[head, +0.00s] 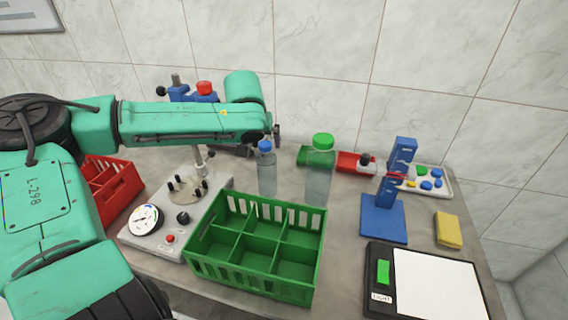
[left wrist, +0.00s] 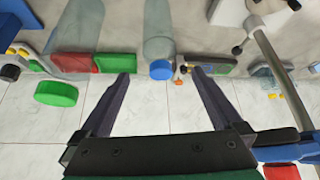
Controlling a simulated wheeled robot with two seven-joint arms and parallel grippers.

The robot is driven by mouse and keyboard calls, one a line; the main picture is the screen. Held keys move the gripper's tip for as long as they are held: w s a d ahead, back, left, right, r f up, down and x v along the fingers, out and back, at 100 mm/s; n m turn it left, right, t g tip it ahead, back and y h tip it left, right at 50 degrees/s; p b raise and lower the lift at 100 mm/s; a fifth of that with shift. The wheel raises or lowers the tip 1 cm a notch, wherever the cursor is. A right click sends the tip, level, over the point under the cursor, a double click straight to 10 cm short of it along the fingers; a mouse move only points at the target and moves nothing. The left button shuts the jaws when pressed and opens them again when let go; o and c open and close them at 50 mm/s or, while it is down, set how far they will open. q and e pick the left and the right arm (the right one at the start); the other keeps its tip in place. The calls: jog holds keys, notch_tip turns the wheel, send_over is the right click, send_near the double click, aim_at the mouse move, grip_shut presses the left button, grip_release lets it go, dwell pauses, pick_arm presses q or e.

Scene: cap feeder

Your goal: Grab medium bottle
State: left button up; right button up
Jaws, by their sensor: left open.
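A clear bottle with a blue cap (head: 266,175) stands upright on the table behind the green crate. A larger clear bottle with a green cap (head: 319,180) stands to its right. My left gripper (head: 273,136) is beside the blue cap in the head view, partly hidden by my arm. In the left wrist view my left gripper (left wrist: 164,77) is open and empty. The blue cap (left wrist: 162,70) shows between its two fingers there; I cannot tell how far away it is. The green cap (left wrist: 56,93) lies outside the fingers.
The green divided crate (head: 250,276) stands in front of the bottles, its compartments empty. A grey device with a dial (head: 165,240) is at left, near a red crate (head: 118,205). A blue stand (head: 384,220), a scale (head: 425,285) and a yellow sponge (head: 447,230) are at right.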

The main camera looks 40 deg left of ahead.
aim_at(264, 154)
pick_arm(q)
jog(key=f, duration=0.3)
jog(key=shift+a+p, duration=0.25)
jog(key=shift+p, duration=0.1)
jog(key=x, duration=0.4)
jog(key=w+x, duration=0.1)
jog(key=x, duration=0.1)
jog(key=shift+a+r+p, duration=0.1)
jog(key=shift+r+p, duration=0.2)
jog(key=shift+w+a+f+p, duration=0.15)
jog(key=shift+w+f+p, duration=0.05)
jog(key=shift+f+p, duration=0.1)
jog(key=shift+x, duration=1.1)
jog(key=shift+w+a+f, duration=0.1)
jog(key=shift+w+f, duration=0.3)
jog(key=shift+w, duration=0.05)
jog(key=shift+s+r, duration=0.1)
jog(key=c, duration=1.4)
grip_shut()
pick_arm(e)
jog(key=shift+s+d+r, duration=0.1)
jog(key=shift+s+r, duration=0.1)
jog(key=shift+r, duration=0.4)
jog(key=shift+s+d+r, duration=0.1)
jog(key=shift+s+r, duration=0.05)
jog(key=shift+r, duration=0.45)
